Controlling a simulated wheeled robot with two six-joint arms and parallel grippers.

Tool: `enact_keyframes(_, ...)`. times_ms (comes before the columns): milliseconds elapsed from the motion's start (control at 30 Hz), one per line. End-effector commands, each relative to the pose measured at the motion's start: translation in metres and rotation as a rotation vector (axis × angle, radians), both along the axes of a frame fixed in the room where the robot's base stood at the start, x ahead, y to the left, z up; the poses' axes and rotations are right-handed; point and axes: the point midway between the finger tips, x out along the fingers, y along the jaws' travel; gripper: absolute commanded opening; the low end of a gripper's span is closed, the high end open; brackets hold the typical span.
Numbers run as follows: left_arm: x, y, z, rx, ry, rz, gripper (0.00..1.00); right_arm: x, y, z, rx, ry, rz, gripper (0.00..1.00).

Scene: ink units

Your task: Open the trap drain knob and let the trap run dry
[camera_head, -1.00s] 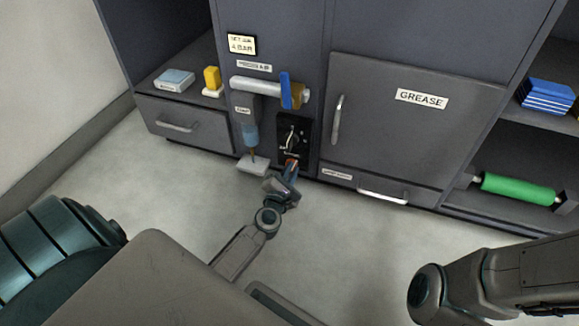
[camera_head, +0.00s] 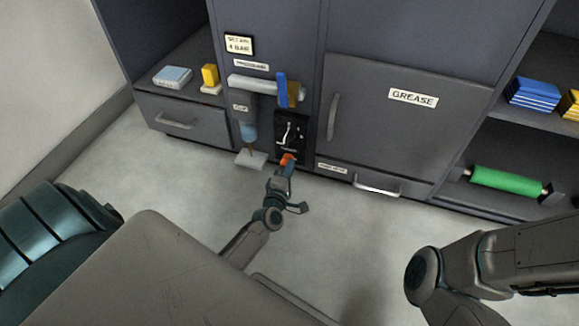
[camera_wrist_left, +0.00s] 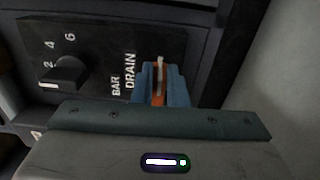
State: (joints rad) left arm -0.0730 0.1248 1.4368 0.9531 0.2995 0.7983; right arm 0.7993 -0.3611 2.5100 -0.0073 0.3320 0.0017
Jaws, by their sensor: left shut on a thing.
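The drain knob (camera_wrist_left: 158,85) is orange with a pale line, beside the word DRAIN in the left wrist view. It also shows as an orange spot (camera_head: 287,158) low on the black panel (camera_head: 292,126) in the head view. My left gripper (camera_head: 286,168) is shut on it; its blue fingers (camera_wrist_left: 162,84) lie on both sides of the knob. The trap's pale blue bowl (camera_head: 249,131) hangs left of the panel, with a thin brownish line below it, above a pale tray (camera_head: 251,160). My right gripper is out of view.
A black dial (camera_wrist_left: 68,72) marked 2, 4, 6 BAR sits beside the drain knob. A blue lever (camera_head: 282,90) crosses the silver pipe (camera_head: 252,85) above. A GREASE door (camera_head: 401,125) and drawer handle (camera_head: 377,186) are to the right. The floor in front is clear.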

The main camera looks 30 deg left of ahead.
Motion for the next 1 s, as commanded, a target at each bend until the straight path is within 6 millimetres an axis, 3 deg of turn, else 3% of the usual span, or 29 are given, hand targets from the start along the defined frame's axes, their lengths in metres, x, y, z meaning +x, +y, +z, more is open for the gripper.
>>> enact_keyframes(633, -0.0007, -0.0008, -0.0027, 0.045, 0.015, -0.001, 0.00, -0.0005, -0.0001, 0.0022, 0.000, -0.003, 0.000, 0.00)
enact_keyframes(667, -0.0007, -0.0008, -0.0027, 0.045, 0.015, 0.000, 0.19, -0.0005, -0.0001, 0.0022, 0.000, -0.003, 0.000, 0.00)
enact_keyframes(733, -0.0007, -0.0007, -0.0025, 0.045, 0.014, 0.000, 0.32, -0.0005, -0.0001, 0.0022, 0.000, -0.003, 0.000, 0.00)
enact_keyframes(1000, -0.0004, -0.0004, -0.0015, 0.044, 0.012, 0.000, 0.35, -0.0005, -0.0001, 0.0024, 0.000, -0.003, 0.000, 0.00)
